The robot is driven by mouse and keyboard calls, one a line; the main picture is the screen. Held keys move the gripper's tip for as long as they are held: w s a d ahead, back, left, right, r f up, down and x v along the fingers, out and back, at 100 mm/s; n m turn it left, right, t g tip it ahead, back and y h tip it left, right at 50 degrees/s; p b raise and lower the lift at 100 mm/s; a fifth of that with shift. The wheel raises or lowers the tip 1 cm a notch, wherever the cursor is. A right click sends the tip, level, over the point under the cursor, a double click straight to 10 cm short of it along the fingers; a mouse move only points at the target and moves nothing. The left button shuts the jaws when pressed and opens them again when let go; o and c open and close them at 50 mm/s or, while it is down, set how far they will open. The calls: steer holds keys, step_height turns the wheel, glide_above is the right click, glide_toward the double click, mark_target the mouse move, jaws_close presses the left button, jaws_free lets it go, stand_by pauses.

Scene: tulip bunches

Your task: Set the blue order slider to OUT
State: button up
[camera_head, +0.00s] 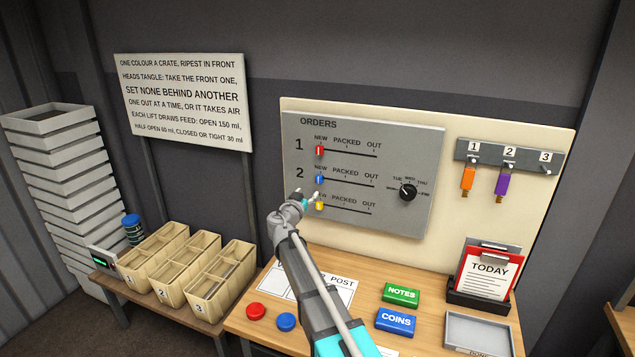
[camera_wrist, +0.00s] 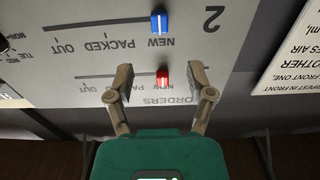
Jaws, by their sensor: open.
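The blue order slider (camera_head: 319,180) is on row 2 of the grey orders panel (camera_head: 415,150), at the NEW end of its track. In the wrist view, which shows the panel upside down, the blue slider (camera_wrist: 158,22) is beyond my fingertips. The red slider (camera_head: 320,150) is at NEW on row 1; in the wrist view the red slider (camera_wrist: 163,78) appears between my open fingers. The yellow slider (camera_head: 320,205) is at NEW on the lowest row, partly behind my gripper. My gripper (camera_head: 308,196) is open and empty in front of the panel's left side.
A black dial (camera_head: 408,192) sits right of the sliders. Orange (camera_head: 468,179) and purple (camera_head: 502,184) tags hang from hooks at right. Below are a wooden bench with a green NOTES block (camera_head: 401,294), a blue COINS block (camera_head: 396,320), and several wooden crates (camera_head: 160,255) at left.

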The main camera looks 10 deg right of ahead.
mark_target(318, 180)
steer(key=x, duration=1)
steer(key=shift+c, duration=0.2)
jaws_close()
